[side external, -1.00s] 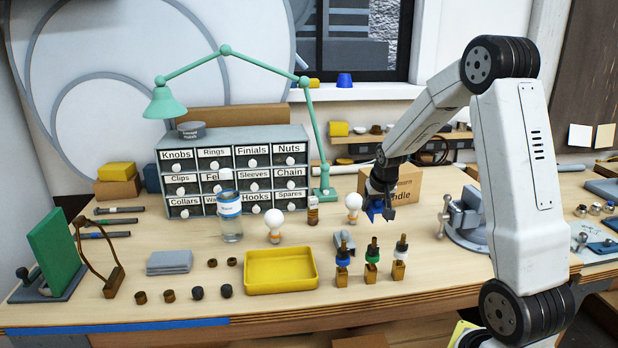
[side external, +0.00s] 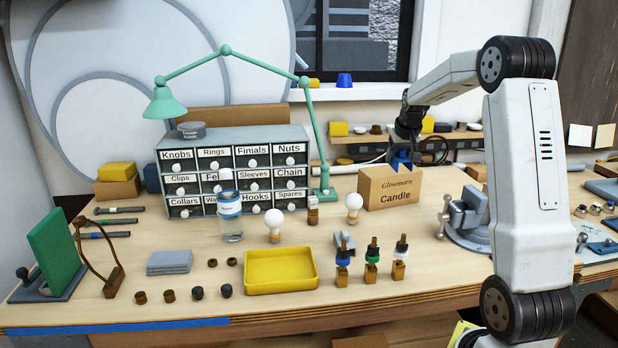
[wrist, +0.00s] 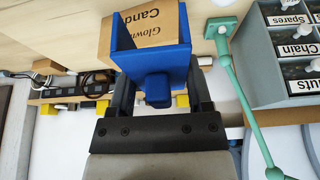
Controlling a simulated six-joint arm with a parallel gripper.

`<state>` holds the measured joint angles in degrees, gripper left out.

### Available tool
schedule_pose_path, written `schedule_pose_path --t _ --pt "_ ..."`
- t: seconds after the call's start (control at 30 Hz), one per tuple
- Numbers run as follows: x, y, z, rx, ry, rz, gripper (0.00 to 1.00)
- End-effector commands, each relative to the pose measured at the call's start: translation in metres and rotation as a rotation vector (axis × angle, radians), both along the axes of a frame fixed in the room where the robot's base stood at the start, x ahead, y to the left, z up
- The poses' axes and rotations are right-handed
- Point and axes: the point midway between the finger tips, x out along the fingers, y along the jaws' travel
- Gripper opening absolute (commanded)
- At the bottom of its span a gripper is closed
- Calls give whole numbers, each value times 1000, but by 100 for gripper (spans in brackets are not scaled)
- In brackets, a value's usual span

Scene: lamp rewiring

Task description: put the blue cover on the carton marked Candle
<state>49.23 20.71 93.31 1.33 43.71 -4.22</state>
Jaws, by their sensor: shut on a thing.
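The carton marked Candle (side external: 392,190) is a brown box reading "Glowmurn Candle", upright on the table at the right of the drawer cabinet. It also shows in the wrist view (wrist: 150,28). My gripper (side external: 403,158) is shut on the blue cover (side external: 400,162), just above the carton's top. In the wrist view the blue cover (wrist: 155,65) is a shallow open tray with a knob, and the knob sits between my fingers (wrist: 158,92). The cover overlaps the carton there. I cannot tell whether cover and carton touch.
A grey vise (side external: 465,215) stands right of the carton. A bulb (side external: 354,206) and the green lamp's base (side external: 324,193) are to its left. A shelf (side external: 450,137) with small parts is behind. The table in front of the carton has free room.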

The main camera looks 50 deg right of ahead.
Motion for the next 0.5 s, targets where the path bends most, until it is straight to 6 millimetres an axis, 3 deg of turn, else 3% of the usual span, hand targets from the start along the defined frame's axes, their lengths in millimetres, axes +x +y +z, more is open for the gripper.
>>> schedule_pose_path --t 0.2,0.5 --pt "-11 -23 35 1 -7 9 2" --pt "-15 -28 46 3 -9 16 2"
